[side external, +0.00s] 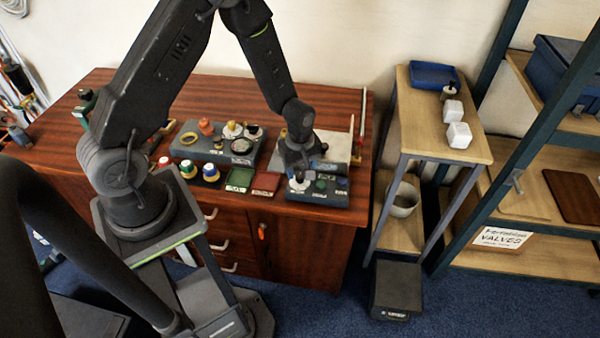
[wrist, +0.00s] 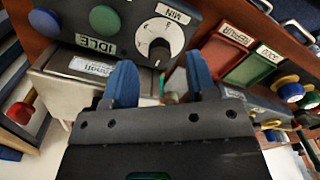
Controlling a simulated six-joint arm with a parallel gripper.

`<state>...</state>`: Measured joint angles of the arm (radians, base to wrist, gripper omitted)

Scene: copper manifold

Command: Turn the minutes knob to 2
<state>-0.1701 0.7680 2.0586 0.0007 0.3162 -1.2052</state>
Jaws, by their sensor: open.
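The minutes knob (wrist: 160,39) is a round white dial with a dark centre on a dark control box (wrist: 205,12), beside a MIN label. In the wrist view it lies just beyond and between my blue fingertips. Its pointer setting is too small to read surely. My gripper (wrist: 158,66) is open, with nothing between its fingers. In the side view my gripper (side external: 299,181) points down over the left part of the control box (side external: 326,196), at the knob. Whether the fingers touch the knob cannot be told.
A green button (wrist: 105,19) and a blue button (wrist: 44,22) sit beside the knob, with an IDLE label. A red tray (side external: 266,184) and a green tray (side external: 239,180) lie left of the box. A grey fixture (side external: 218,143) stands behind on the wooden bench.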

